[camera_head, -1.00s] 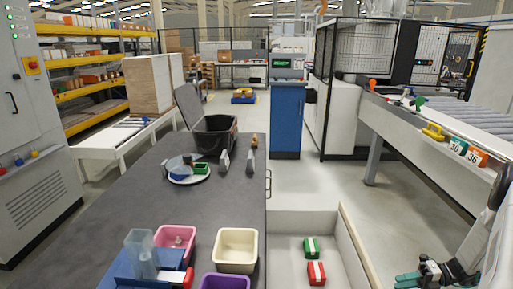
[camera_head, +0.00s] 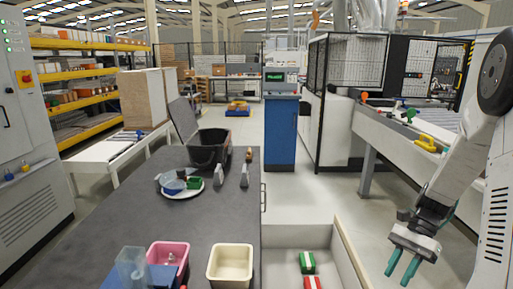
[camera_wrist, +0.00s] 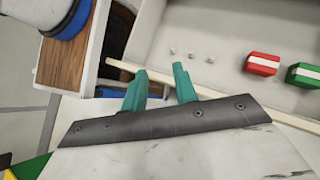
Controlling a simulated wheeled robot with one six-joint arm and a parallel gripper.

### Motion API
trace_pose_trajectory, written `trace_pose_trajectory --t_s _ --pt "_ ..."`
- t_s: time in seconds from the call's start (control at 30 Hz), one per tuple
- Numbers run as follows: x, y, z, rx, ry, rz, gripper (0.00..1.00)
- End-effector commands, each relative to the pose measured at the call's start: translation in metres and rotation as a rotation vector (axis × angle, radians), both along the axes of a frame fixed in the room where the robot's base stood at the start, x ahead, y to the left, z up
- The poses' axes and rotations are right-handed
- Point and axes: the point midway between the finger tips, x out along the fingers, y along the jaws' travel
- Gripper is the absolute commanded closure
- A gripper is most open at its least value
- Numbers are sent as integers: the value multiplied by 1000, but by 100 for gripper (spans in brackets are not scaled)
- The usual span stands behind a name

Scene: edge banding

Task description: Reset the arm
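My gripper (camera_head: 403,268) hangs at the right in the head view, beside the open drawer and clear of the dark workbench (camera_head: 110,240). Its two teal fingers point down and stand apart with nothing between them. The wrist view shows the same fingers (camera_wrist: 160,88) spread and empty near the drawer's wooden rim. My arm is folded at the right edge of the head view.
The open drawer (camera_head: 345,255) holds a green-and-white block (camera_head: 307,262) and a red-and-white block (camera_head: 313,283). On the bench are a pink bin (camera_head: 168,255), a cream bin (camera_head: 230,265), a plate (camera_head: 182,192) and a black box (camera_head: 208,150). A conveyor (camera_head: 390,135) stands at the right.

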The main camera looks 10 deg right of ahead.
Motion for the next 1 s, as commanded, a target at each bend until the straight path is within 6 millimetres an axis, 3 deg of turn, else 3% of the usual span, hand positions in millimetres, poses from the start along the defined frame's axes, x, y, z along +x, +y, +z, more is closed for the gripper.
trace_pose_trajectory --t_s 0.1,0.4,0.7,1.0 --pt "-10 26 38 -52 -126 193 71" --pt "-49 83 105 -169 -388 643 71" --pt "-98 129 149 -301 -608 1005 71" --pt "-133 164 179 -418 -812 1179 71"
